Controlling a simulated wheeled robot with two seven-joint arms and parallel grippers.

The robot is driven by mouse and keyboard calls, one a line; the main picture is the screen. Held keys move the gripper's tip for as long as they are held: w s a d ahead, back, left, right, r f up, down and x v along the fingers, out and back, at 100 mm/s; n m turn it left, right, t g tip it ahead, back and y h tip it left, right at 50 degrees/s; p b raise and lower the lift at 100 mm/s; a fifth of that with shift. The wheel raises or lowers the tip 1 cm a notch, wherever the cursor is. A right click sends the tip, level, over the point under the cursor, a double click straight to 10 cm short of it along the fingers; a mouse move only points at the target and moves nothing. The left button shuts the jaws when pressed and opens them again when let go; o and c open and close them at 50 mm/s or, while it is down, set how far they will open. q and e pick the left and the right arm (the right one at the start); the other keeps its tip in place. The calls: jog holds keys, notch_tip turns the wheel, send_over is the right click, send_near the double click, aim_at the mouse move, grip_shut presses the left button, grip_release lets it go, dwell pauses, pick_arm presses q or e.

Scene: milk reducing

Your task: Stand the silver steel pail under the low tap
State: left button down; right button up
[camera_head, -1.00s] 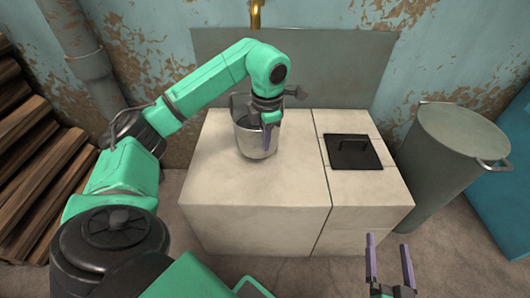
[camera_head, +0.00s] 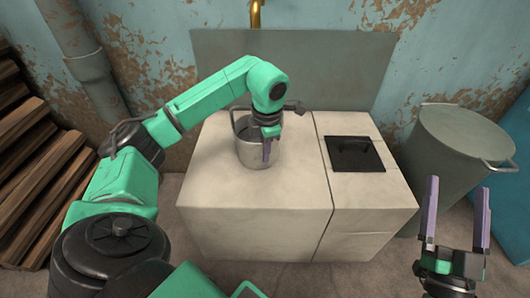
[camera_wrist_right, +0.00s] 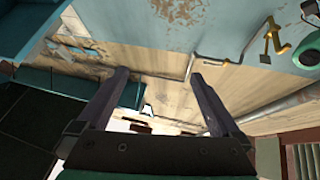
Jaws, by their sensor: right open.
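The silver steel pail (camera_head: 249,156) is upright over the pale counter (camera_head: 225,205), in the middle of the head view. Whether its base touches the counter is hard to tell. My left gripper (camera_head: 266,151) is at the pail's near right rim, with one finger visible against the outer wall; it appears shut on the wall, the other finger hidden. The brass tap (camera_head: 256,15) shows at the top, behind the pail, cut off by the frame. My right gripper (camera_head: 457,185) is open and empty at lower right; its fingers also show apart in the right wrist view (camera_wrist_right: 158,75).
A dark square lid (camera_head: 357,155) with a handle lies on the counter's right part. A large grey-green bin (camera_head: 450,150) stands right of the counter. A grey backsplash (camera_head: 330,65) rises behind. Stacked wood (camera_head: 35,170) is at left. The counter's front is clear.

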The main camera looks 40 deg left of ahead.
pick_arm(q)
jog(key=c, duration=1.1)
grip_release()
jog(key=shift+r, duration=0.1)
